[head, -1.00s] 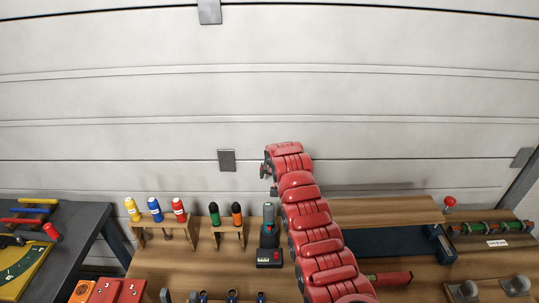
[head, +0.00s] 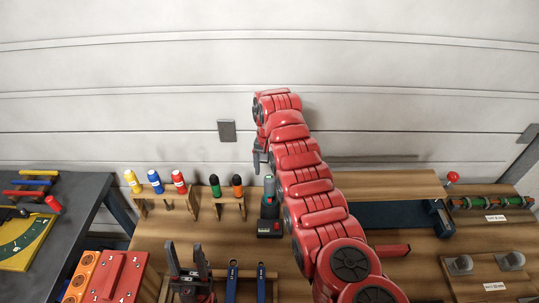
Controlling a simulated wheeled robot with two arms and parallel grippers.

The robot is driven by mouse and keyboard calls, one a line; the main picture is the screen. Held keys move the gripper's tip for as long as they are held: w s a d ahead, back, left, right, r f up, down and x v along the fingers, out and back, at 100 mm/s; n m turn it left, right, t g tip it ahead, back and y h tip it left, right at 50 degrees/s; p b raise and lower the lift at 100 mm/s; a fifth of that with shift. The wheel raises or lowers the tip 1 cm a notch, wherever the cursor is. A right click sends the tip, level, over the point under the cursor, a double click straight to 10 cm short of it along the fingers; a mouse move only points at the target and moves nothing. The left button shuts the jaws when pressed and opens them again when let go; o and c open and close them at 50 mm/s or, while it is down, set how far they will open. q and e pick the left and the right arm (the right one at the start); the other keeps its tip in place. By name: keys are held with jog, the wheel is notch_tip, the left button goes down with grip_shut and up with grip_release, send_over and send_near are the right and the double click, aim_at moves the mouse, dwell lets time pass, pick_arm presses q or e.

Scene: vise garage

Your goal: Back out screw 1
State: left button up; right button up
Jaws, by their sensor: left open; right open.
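A cordless driver (head: 269,197) with a dark body and greenish-grey top stands upright at its dark base (head: 269,228) on the bench. My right gripper (head: 259,161) is open, hanging from the raised red arm just above and left of the driver, apart from it as far as I can tell. My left gripper (head: 188,262) is open at the bottom, fingers pointing up, with nothing visible between them. A red box with a raised red panel (head: 121,275) lies at the lower left; small dark marks show on it, but I cannot tell which is screw 1.
Bottles stand in a wooden rack (head: 155,203); green and orange tools (head: 237,187) stand beside it. Blue-handled tools (head: 232,281) stand at the front. My red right arm hides the bench's middle. A red-handled tool (head: 393,250) lies right of it.

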aim_at(270, 177)
notch_tip(270, 177, down, 7)
jog(key=b, duration=0.2)
jog(key=shift+w+f+b, duration=0.1)
jog(key=shift+b, duration=0.2)
grip_shut()
jog(key=shift+r+p, duration=0.8)
jog(key=shift+r, duration=0.45)
jog(key=shift+r+p, duration=0.4)
jog(key=shift+r, duration=2.3)
notch_tip(270, 177, up, 7)
jog(key=shift+r+b, duration=0.15)
jog(key=shift+b, duration=0.3)
